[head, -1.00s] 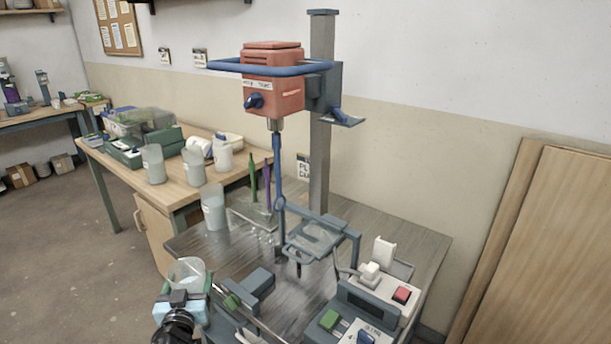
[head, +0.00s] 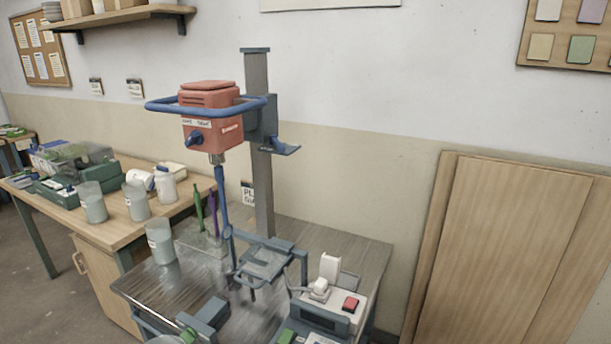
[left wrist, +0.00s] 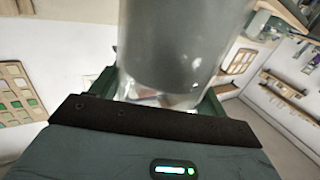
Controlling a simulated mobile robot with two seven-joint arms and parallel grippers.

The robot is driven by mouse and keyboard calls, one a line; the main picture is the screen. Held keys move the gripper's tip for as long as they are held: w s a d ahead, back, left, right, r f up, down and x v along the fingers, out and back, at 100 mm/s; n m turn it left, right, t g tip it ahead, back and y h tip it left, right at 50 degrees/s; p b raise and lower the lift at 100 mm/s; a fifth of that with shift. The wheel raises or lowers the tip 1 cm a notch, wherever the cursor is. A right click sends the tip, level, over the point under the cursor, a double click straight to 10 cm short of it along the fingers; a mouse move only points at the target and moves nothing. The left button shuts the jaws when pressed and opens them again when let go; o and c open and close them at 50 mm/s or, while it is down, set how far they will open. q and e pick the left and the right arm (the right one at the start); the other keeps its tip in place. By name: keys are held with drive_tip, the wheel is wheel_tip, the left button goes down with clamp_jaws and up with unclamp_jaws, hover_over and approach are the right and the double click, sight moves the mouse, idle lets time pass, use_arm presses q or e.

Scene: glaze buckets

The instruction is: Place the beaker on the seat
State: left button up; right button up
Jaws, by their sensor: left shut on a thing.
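My left gripper (left wrist: 165,98) is shut on a clear beaker with a grey lower part (left wrist: 175,45), seen close up in the left wrist view. The fingers lie on either side of its wall. The platform looks empty and is up and right of the beaker. My right gripper is not in view.
A filled beaker (head: 160,243) stands on the metal-topped table (head: 345,240), left of the shaft. Two more, (head: 137,202) and (head: 93,205), stand on the wooden bench. A grey control box with a red button (head: 350,303) is right of the platform. A post (head: 260,180) rises behind.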

use_arm(q)
drive_tip(key=shift+s+d+r+h, duration=0.3)
drive_tip(key=shift+s+d+r, duration=0.4)
drive_tip(key=shift+s, duration=0.25)
